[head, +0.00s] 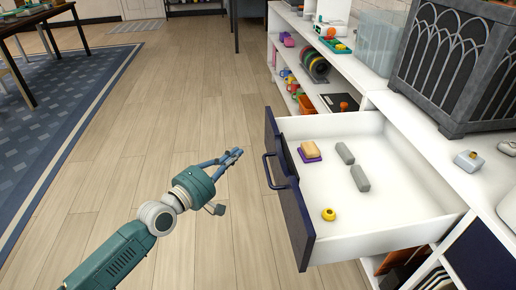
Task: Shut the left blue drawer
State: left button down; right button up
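The blue drawer (285,188) is pulled far out of the white cabinet, its dark blue front facing left toward the open floor. Its blue bar handle (268,172) is on the outer face of that front. My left gripper (237,153) is to the left of the drawer front, a little apart from the handle. Its fingers come together at the tips with nothing between them, so it looks shut and empty. My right gripper is not in view.
In the drawer lie a sponge on a purple base (310,150), two grey blocks (360,178) and a yellow ring-like piece (328,214). A dark lantern-like case (455,70) stands on the cabinet top. The wooden floor (150,150) left of the drawer is clear.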

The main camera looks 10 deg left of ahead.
aim_at(268, 138)
pick_arm(q)
jog(key=shift+w+d, duration=2.75)
jog(key=shift+d, duration=0.2)
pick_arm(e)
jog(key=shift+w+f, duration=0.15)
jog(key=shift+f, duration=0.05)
